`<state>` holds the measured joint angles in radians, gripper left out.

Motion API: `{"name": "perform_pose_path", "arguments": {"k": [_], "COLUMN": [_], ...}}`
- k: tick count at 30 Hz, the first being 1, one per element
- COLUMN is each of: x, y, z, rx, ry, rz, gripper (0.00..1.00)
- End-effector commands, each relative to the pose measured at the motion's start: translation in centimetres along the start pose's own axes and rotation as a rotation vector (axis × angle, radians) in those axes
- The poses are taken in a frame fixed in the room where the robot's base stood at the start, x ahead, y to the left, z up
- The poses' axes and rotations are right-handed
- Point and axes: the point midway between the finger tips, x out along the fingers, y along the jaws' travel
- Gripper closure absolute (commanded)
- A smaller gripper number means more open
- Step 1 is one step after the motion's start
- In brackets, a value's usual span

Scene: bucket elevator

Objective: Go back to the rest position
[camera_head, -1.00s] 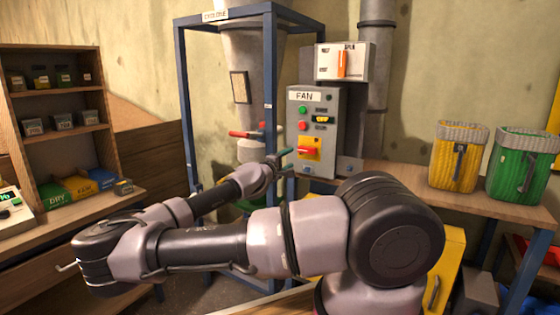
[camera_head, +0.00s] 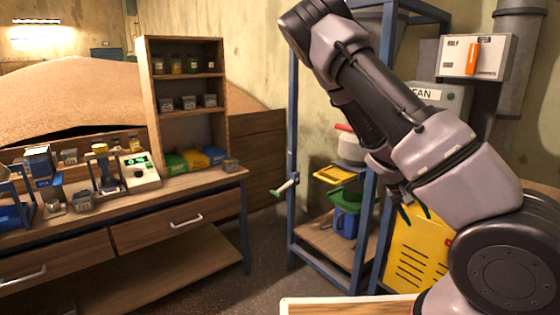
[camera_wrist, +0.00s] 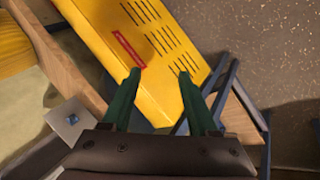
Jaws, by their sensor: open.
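My gripper (camera_wrist: 159,76) is in the wrist view with its two dark green fingers spread apart. Nothing is held between them. Beyond the fingertips is a yellow slotted cabinet (camera_wrist: 170,35) with a red label. In the head view my arm is bent, with its elbow high at the top and its forearm folded down behind the upper arm. The gripper's fingers (camera_head: 415,212) show small below the upper arm, in front of the yellow cabinet (camera_head: 415,255). The rest of the gripper is mostly hidden there.
A blue frame (camera_head: 295,150) with a lever (camera_head: 285,185) and a blue container (camera_head: 346,222) stands left of the cabinet. The fan control box (camera_head: 450,98) is partly behind my arm. A workbench (camera_head: 180,187) and shelf (camera_head: 152,90) stand left. Floor between is clear.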

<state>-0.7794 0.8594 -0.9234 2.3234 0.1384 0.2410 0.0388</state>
Motion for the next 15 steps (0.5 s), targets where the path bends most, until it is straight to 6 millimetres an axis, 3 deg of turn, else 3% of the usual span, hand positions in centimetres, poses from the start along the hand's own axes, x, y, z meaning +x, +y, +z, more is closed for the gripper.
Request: {"name": "perform_pose_path", "arguments": {"k": [7,15], "x": [-5.9,-15.1], "y": [-2.3,-1.5], "z": [1.6,2.0], "rx": [0.133,0.224], "ry": [-0.092,-0.095], "rz": [-0.306,-0.586], "gripper": [0.40,0.40]}}
